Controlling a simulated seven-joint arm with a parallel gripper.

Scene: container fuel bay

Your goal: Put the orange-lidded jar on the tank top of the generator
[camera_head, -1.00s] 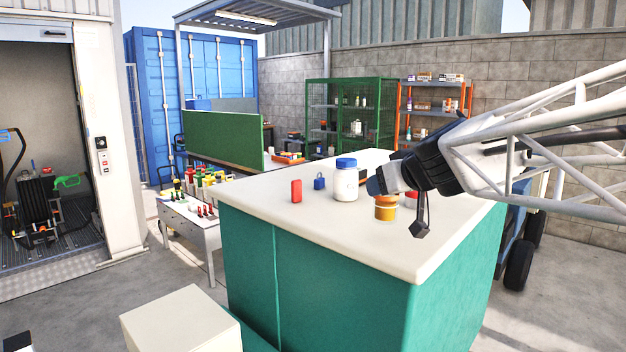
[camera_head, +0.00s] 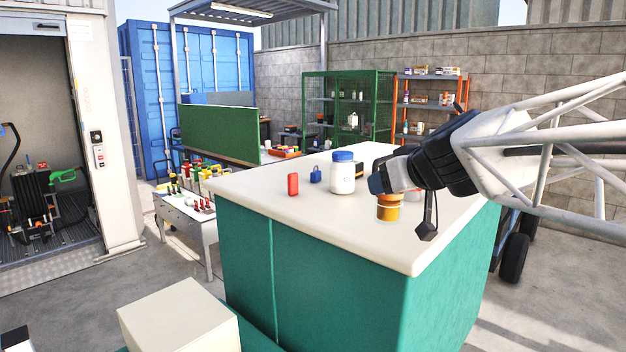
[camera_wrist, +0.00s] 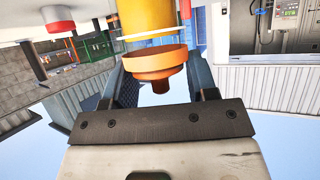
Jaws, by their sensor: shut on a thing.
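In the wrist view, my gripper (camera_wrist: 160,82) has a finger on each side of the jar's orange lid (camera_wrist: 155,63), with the yellow body (camera_wrist: 146,18) beyond. I cannot tell how far the jar is above the worktop. A grey machine with a control panel (camera_wrist: 285,15) shows in the wrist view; whether it is the generator is unclear.
The worktop (camera_head: 300,222) holds a blue-lidded white jar (camera_head: 343,175), a red can (camera_head: 293,184) and a blue padlock-like item (camera_head: 316,175). A cream box (camera_head: 180,322) stands in front. A low table (camera_head: 200,220) with several items is at left.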

